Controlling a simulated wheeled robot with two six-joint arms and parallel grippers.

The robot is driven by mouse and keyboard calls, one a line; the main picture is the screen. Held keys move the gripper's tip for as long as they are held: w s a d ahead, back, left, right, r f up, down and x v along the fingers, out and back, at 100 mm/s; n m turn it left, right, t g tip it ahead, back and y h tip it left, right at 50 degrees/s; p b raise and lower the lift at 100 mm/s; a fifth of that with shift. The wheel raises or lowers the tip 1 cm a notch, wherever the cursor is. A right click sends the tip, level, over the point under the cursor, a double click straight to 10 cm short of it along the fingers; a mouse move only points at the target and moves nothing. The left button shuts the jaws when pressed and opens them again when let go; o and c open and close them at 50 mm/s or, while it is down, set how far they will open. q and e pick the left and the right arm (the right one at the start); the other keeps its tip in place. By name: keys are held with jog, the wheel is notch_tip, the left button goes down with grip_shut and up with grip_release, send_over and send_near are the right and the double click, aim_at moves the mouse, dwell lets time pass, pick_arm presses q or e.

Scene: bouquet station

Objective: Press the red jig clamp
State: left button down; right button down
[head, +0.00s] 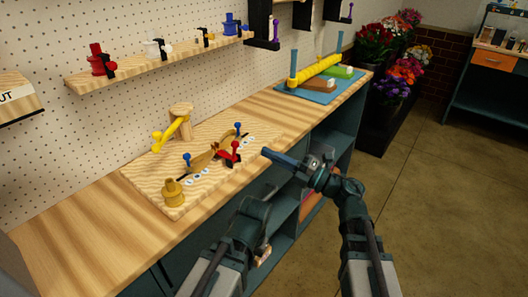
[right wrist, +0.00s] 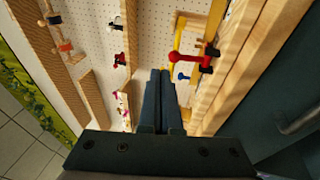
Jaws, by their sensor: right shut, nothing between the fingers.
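The red jig clamp (head: 226,155) stands on a light wooden jig board (head: 150,185) on the bench, with its red knob raised above the board. It also shows in the right wrist view (right wrist: 188,60), right of the fingertips. My right gripper (head: 266,152) is shut and empty, pointing left, a short way right of the clamp and apart from it. In the right wrist view its fingers (right wrist: 160,75) are together. My left arm is folded low in front of the bench.
Blue-knobbed clamps (head: 187,159) (head: 237,129) flank the red one. A yellow arm on a wooden post (head: 181,120) and a brass-coloured peg (head: 173,192) also stand on the board. A blue tray (head: 318,92) sits farther back. The front bench strip is clear.

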jog(key=r+v, duration=0.1)
jog(key=v, duration=0.5)
jog(key=shift+s+d+r, duration=0.15)
jog(key=shift+s+d, duration=0.05)
jog(key=shift+d, duration=0.3)
